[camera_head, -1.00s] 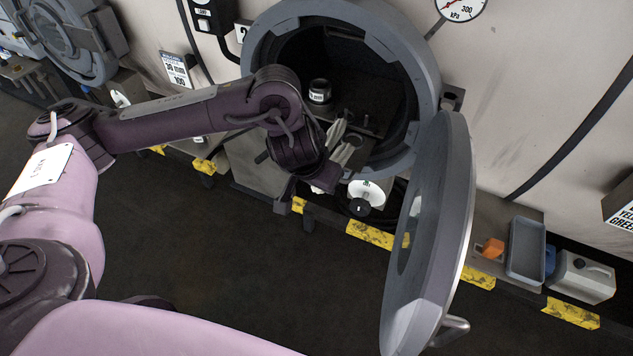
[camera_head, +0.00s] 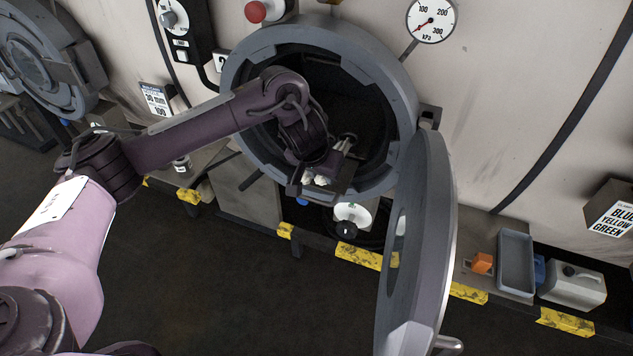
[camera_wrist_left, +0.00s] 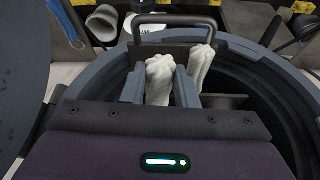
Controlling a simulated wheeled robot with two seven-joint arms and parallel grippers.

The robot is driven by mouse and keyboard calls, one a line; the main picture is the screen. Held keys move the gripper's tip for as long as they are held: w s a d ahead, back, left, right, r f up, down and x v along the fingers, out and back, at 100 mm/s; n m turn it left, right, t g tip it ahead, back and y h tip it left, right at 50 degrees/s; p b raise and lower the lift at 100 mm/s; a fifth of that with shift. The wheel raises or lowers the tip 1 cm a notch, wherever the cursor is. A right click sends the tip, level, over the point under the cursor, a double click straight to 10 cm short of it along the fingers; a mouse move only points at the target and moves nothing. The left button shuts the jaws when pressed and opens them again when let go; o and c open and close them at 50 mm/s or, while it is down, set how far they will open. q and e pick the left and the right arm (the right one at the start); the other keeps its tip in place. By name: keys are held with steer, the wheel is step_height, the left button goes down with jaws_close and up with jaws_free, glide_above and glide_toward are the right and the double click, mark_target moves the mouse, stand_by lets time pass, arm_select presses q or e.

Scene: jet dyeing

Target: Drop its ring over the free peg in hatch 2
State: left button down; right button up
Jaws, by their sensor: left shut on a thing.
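My left gripper (camera_head: 322,182) is at the lower rim of the open round hatch (camera_head: 240,90), marked with a partly hidden 2. In the left wrist view it (camera_wrist_left: 161,88) is shut on a white twisted cloth (camera_wrist_left: 159,80), with a grey finger on each side. Another white cloth strand (camera_wrist_left: 200,66) hangs just right of the fingers. A dark plate with a bar handle (camera_wrist_left: 178,18) is just beyond the fingers. I cannot make out a ring or the free peg. My wrist covers part of the dark hatch interior. My right gripper is not in view.
The heavy hatch door (camera_head: 430,240) hangs open at the right, close to my wrist. A gauge (camera_head: 431,20) is above.

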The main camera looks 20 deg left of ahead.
arm_select(q)
steer(key=shift+w, duration=0.95)
steer(key=shift+w+f+b, duration=0.35)
steer(key=shift+w+f, duration=0.1)
steer(key=shift+f, duration=0.05)
step_height(320, 180, down, 2)
steer(key=shift+b, duration=0.3)
steer(key=shift+f, duration=0.5)
steer(key=c, duration=1.1)
jaws_free()
steer(key=shift+o, duration=0.2)
